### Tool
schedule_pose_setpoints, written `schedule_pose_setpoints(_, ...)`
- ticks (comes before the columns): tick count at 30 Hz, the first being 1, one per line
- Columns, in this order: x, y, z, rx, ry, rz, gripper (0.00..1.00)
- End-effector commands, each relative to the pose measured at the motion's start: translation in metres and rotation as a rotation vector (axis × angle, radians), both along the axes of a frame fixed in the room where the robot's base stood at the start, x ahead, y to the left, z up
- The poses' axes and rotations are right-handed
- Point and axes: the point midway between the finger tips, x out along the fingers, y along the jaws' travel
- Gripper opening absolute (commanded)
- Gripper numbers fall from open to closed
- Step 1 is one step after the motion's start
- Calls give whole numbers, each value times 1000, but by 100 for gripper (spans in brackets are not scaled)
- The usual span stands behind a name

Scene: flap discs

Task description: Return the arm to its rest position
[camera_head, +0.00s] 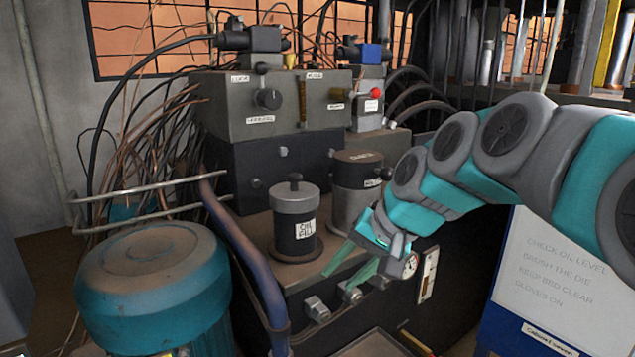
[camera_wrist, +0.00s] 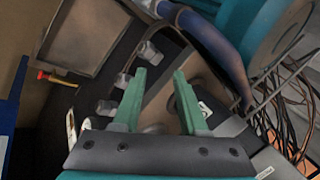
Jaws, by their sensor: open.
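My gripper (camera_head: 350,263) is at the end of my teal and grey arm, which reaches in from the right in the head view. Its two green fingers are spread apart with nothing between them. In the wrist view the gripper (camera_wrist: 165,95) also shows open and empty. The fingers are in front of the dark hydraulic unit (camera_head: 400,318), near its metal fittings (camera_head: 318,308) and just right of the oil fill canister (camera_head: 295,225). I cannot tell whether the fingers touch anything.
A teal motor (camera_head: 155,285) stands at the lower left, with a blue pipe (camera_head: 240,250) beside it. Grey control boxes (camera_head: 270,100) and loose cables (camera_head: 150,160) are behind. A white notice board (camera_head: 550,270) stands below my arm at right. A red-ended yellow-handled tool (camera_wrist: 58,78) lies low.

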Motion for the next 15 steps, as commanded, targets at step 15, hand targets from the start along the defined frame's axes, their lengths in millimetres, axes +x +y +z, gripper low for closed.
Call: schedule_pose_setpoints(15,-245,-93,-169,-470,371,282,42)
